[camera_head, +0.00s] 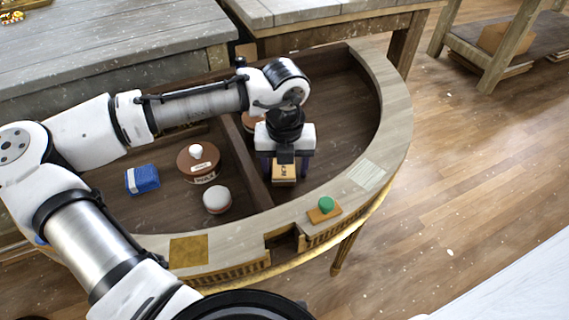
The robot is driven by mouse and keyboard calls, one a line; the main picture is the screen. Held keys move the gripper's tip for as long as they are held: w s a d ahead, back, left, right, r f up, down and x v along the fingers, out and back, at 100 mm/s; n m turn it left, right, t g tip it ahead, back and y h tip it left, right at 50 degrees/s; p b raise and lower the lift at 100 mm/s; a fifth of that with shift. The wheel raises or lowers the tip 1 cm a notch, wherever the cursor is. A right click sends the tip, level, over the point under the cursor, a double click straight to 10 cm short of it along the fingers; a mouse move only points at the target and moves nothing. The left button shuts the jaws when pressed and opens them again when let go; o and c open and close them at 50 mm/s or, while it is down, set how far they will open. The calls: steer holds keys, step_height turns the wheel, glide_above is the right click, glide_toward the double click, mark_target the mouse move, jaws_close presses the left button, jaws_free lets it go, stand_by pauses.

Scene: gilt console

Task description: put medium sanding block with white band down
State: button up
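My gripper (285,170) points down into the right compartment of the curved console top. Its two dark fingers stand on either side of a small tan block (284,175) with dark print on a pale patch. The block's upper part is hidden by the gripper. I cannot tell whether the fingers touch it, or whether it rests on the compartment floor. A white band on it is not clear at this size. A blue block (143,180) with white marks lies in the left compartment.
A dark divider (257,180) separates the compartments. A brown wax tin (199,164) and a round white-topped item (217,199) stand left of it. A green-knobbed piece (325,206) and a tan sheet (189,251) lie on the rim (398,110). Floor right of the gripper is clear.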

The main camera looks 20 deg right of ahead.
steer(key=shift+a, duration=0.25)
step_height(320, 180, up, 12)
steer(key=p, duration=0.1)
steer(key=shift+r, duration=0.15)
stand_by(0.3)
stand_by(0.4)
